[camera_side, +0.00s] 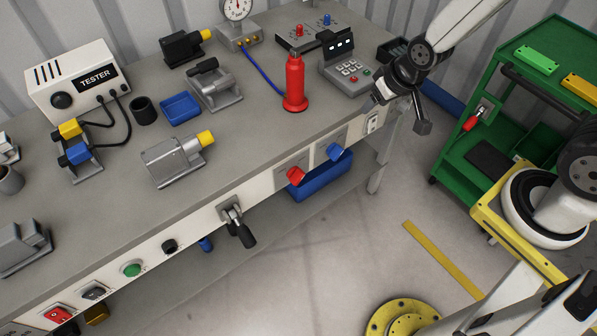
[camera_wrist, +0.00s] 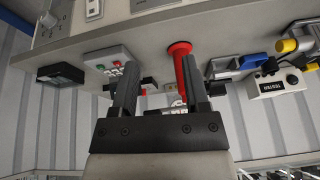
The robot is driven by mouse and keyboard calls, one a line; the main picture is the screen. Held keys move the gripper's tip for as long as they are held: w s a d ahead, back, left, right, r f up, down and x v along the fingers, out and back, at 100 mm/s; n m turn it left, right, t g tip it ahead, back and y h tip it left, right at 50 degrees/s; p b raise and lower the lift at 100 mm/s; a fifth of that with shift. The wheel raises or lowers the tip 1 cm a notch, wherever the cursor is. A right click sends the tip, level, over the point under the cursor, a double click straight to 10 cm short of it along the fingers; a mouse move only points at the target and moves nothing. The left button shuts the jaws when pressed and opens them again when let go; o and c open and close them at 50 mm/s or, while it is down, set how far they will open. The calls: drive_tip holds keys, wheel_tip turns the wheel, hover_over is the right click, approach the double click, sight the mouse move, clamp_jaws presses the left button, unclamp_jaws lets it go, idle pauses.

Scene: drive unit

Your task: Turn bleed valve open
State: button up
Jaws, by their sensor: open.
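The table's front panel carries a red knob (camera_side: 296,175), a blue knob (camera_side: 333,152) and a black lever handle (camera_side: 238,228) on a metal fitting. No readable label shows which of these is the bleed valve. In the side view my gripper (camera_side: 421,124) is off the table's right front corner, to the right of the knobs and touching none of them. In the wrist view my gripper (camera_wrist: 158,82) is open, with its two dark fingers apart and nothing held. The knobs and lever cannot be made out in the wrist view.
A red bottle-shaped cylinder (camera_side: 294,82) and a keypad box (camera_side: 345,70) stand near the table's right end. A blue bin (camera_side: 320,178) sits below the knobs. A green cart (camera_side: 460,160) is at the right.

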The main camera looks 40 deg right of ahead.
drive_tip(key=w+a+f+m+t, duration=0.1)
drive_tip(key=w+a+f, duration=0.1)
drive_tip(key=f, duration=0.2)
drive_tip(key=w+a+f+m+t+y, duration=0.1)
drive_tip(key=w+a+f+t, duration=0.1)
drive_tip(key=f, duration=0.3)
drive_tip(key=w+a+f+m+t, duration=0.1)
drive_tip(key=w+a+f+t, duration=0.1)
drive_tip(key=w+a+f, duration=0.1)
drive_tip(key=shift+w+a+f+y, duration=0.1)
drive_tip(key=shift+w+f+y, duration=0.05)
drive_tip(key=shift+w+f, duration=0.35)
drive_tip(key=shift+w+a+f+y, duration=0.15)
drive_tip(key=shift+w+f, duration=0.1)
drive_tip(key=shift+f, duration=0.35)
drive_tip(key=m+t+y, duration=0.2)
drive_tip(key=t, duration=0.3)
approach(301, 180)
drive_tip(key=w, duration=0.2)
drive_tip(key=shift+s+a+f, duration=0.1)
drive_tip(key=shift+a, duration=0.05)
drive_tip(key=shift+x, duration=3.9)
drive_tip(key=shift+a, duration=0.1)
